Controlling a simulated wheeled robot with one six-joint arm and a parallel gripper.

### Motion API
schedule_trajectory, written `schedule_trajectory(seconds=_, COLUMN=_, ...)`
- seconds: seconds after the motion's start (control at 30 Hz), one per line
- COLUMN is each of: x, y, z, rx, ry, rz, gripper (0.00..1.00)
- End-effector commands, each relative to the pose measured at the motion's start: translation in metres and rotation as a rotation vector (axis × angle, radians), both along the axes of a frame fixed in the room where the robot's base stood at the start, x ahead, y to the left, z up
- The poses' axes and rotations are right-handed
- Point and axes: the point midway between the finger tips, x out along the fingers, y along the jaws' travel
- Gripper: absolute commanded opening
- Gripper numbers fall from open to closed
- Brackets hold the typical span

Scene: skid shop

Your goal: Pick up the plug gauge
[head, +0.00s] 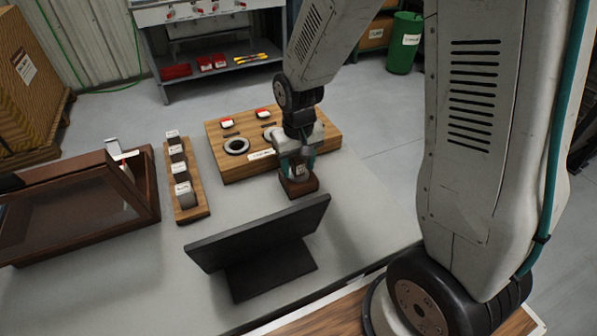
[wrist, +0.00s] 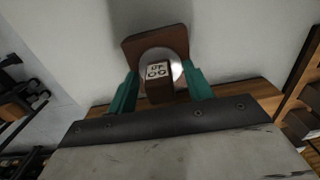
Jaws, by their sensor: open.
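What looks like the plug gauge (wrist: 159,75) stands upright on a small brown block in the wrist view. It has a pale round body and a brown top with a light marked label. The brown block (head: 298,187) also shows on the table in the head view, below my gripper. My gripper (head: 299,168) points down over it. In the wrist view its two teal fingers (wrist: 162,84) are open, one on each side of the gauge. I cannot tell whether either finger touches it. In the head view the gripper hides most of the gauge.
A dark stand with a tilted panel (head: 262,238) is close in front of the block. Behind is a wooden board (head: 222,168) with a ring (head: 236,146). To the left are a strip of labelled blocks (head: 195,212) and a glass-lidded wooden case (head: 148,185).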

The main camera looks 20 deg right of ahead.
Motion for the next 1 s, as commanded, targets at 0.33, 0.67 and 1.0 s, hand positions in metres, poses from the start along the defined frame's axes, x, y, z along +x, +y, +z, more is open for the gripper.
schedule_trajectory(seconds=0.33, x=0.000, y=0.000, z=-0.002, rx=0.000, ry=0.000, rz=0.001, gripper=0.23)
schedule_trajectory(seconds=0.67, x=0.000, y=0.000, z=-0.001, rx=0.000, ry=-0.001, rz=0.000, gripper=0.00)
schedule_trajectory(seconds=1.0, x=0.002, y=0.000, z=0.025, rx=0.000, ry=-0.006, rz=0.000, gripper=0.00)
